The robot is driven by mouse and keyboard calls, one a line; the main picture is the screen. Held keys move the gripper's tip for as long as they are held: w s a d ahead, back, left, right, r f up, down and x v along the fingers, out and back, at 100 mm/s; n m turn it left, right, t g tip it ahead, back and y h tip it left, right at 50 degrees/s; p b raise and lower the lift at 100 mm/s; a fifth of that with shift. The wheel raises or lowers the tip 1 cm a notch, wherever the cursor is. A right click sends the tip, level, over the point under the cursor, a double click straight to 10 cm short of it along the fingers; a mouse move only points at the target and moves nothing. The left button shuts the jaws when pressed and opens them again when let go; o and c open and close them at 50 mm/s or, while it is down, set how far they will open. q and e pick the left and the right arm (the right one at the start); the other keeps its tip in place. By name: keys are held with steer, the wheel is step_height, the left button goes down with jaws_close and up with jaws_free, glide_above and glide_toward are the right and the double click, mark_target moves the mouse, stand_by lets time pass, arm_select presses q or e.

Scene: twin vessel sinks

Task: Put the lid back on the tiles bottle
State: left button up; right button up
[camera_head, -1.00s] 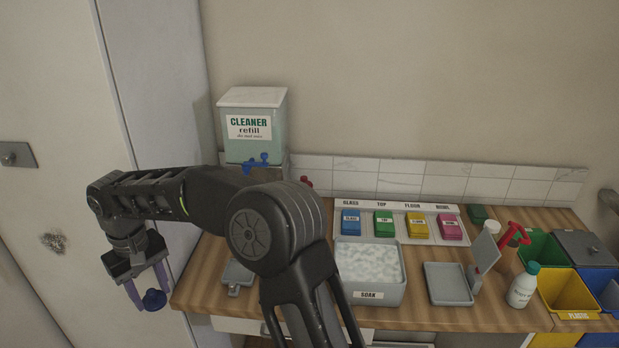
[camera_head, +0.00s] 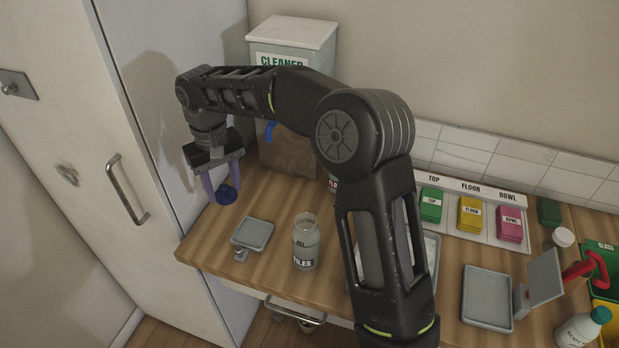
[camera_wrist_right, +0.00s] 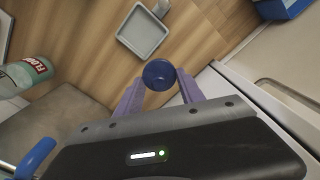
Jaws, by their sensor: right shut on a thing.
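My right gripper (camera_head: 221,190) is shut on a round blue lid (camera_head: 228,195), holding it between purple fingers in the air near the counter's left end. The lid also shows in the right wrist view (camera_wrist_right: 159,74). The tiles bottle (camera_head: 305,243), greyish and clear with a "TILES" label, stands upright and open-topped on the counter, right of and below the lid in the head view. The lid is apart from the bottle. The bottle does not show clearly in the right wrist view. My left gripper is out of view.
A small grey tray (camera_head: 254,234) lies left of the bottle. The cleaner refill tank (camera_head: 292,40) stands behind, with a blue tap. A bottle labelled FLOOR (camera_wrist_right: 25,74) shows in the wrist view. My right arm hides the counter's middle. A tall cabinet (camera_head: 150,120) borders the left.

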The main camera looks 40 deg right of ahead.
steer(key=s+d+r+m+p, duration=0.55)
steer(key=s+r+m, duration=0.25)
steer(key=s, duration=0.2)
step_height(320, 180, up, 3)
steer(key=m+p, duration=0.2)
steer(key=m, duration=0.6)
glide_above(307, 220)
steer(key=shift+r, duration=0.1)
steer(key=shift+n+b, duration=0.3)
steer(key=shift+f+b, duration=2.4)
steer(key=shift+f, duration=0.8)
steer(key=shift+f, duration=0.15)
steer(key=o, duration=1.4)
